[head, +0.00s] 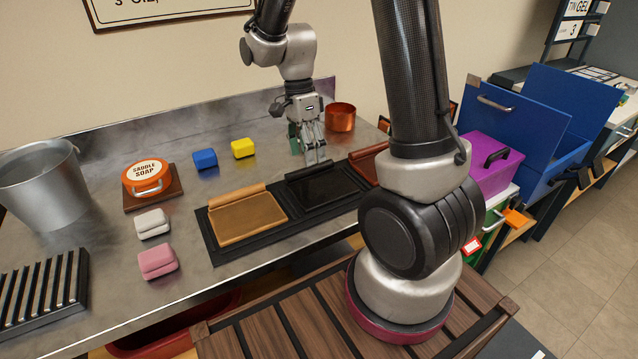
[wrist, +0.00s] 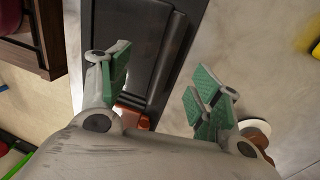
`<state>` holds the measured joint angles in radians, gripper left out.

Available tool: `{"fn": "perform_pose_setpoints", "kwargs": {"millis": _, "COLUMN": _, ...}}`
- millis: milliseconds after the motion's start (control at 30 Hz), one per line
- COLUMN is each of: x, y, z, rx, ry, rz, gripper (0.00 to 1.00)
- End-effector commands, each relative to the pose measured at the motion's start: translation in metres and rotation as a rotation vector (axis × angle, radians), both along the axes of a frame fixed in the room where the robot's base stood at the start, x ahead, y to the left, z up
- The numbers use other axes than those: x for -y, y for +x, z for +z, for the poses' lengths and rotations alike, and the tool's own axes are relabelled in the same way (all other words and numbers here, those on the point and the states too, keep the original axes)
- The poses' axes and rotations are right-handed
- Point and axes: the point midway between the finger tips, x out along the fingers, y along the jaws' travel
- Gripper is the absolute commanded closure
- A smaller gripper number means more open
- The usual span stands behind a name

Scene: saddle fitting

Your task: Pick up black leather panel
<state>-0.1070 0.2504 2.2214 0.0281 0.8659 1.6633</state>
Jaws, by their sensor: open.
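The black leather panel (head: 330,187) lies flat in the middle of a dark tray (head: 222,257) on the metal bench, with a rolled edge along its back. My gripper (head: 314,158) is above that rolled edge, fingers pointing down. In the wrist view the green-padded fingers of my gripper (wrist: 160,85) stand apart with a dark edge of the black panel (wrist: 150,22) between and below them. Whether a finger touches the panel cannot be told.
A tan panel (head: 252,216) lies left of the black one and a reddish-brown panel (head: 365,169) right of it, partly behind my arm. A copper pot (head: 341,117) stands behind. Yellow (head: 243,148) and blue (head: 205,159) blocks sit at the back left.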

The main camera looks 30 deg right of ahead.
Motion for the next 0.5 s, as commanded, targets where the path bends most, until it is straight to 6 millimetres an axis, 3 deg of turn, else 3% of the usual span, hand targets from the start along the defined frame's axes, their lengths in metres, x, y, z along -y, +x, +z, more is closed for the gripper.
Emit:
{"fn": "perform_pose_setpoints", "kwargs": {"millis": 300, "x": -0.004, "y": -0.012, "z": -0.044, "rx": -0.003, "ry": 0.0, "rz": 0.001, "gripper": 0.36}}
{"fn": "perform_pose_setpoints", "kwargs": {"millis": 500, "x": -0.005, "y": -0.012, "z": -0.048, "rx": 0.002, "ry": 0.0, "rz": 0.002, "gripper": 0.36}}
